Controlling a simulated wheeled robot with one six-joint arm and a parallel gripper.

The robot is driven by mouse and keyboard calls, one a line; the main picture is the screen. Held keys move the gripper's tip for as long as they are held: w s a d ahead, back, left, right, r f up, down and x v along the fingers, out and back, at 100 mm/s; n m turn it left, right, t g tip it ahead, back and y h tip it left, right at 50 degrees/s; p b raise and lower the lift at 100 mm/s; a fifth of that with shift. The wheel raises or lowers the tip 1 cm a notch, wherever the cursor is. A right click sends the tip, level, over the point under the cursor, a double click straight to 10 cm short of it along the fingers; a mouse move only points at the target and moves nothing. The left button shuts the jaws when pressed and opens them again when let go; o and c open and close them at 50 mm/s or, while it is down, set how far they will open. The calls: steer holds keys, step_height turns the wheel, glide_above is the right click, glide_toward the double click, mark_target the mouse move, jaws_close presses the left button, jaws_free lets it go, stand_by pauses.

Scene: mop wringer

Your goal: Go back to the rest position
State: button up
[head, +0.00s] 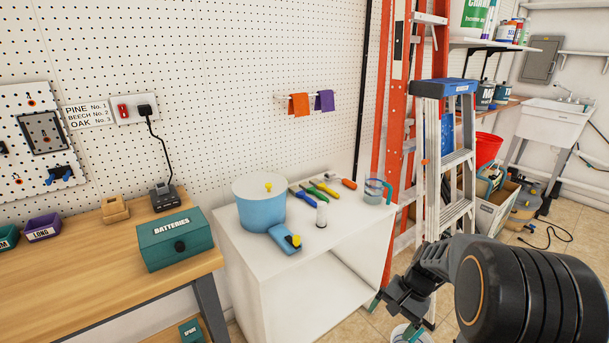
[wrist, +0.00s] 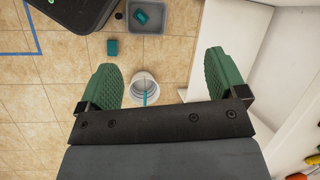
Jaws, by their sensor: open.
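My gripper (head: 394,316) hangs low at the right of the head view, in front of the stepladder. In the wrist view its two green fingers (wrist: 163,76) are spread wide with nothing between them. A white round bucket (wrist: 136,90) stands on the tiled floor below the fingers, apart from them. A thin teal piece shows inside the bucket; I cannot tell what it is. The bucket's rim (head: 400,334) just shows at the bottom of the head view, partly hidden by my gripper.
A white cabinet (head: 270,280) bears a blue pot (head: 261,212), tools and a jug. A workbench (head: 60,285) stands left, a stepladder (head: 450,165) behind my arm. A grey bin (wrist: 133,28) and teal block (wrist: 112,47) are on the floor.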

steer(key=s+a+r+n+t+h+p, duration=0.1)
steer(key=s+r+n+p, duration=0.1)
steer(key=r, duration=0.6)
steer(key=s+a+r+n+t+h+p, duration=0.2)
steer(key=s+r+p, duration=0.2)
steer(key=r, duration=0.5)
steer(key=s+a+r+n+t+h+p, duration=0.1)
steer(key=s+r+n+p, duration=0.2)
steer(key=r+p, duration=0.4)
steer(key=shift+a+r+t+h, duration=0.3)
steer(key=shift+a+r+t, duration=0.1)
steer(key=shift+r, duration=0.55)
steer(key=shift+s+r+n, duration=0.3)
steer(key=shift+s+r, duration=0.1)
steer(key=shift+c, duration=0.3)
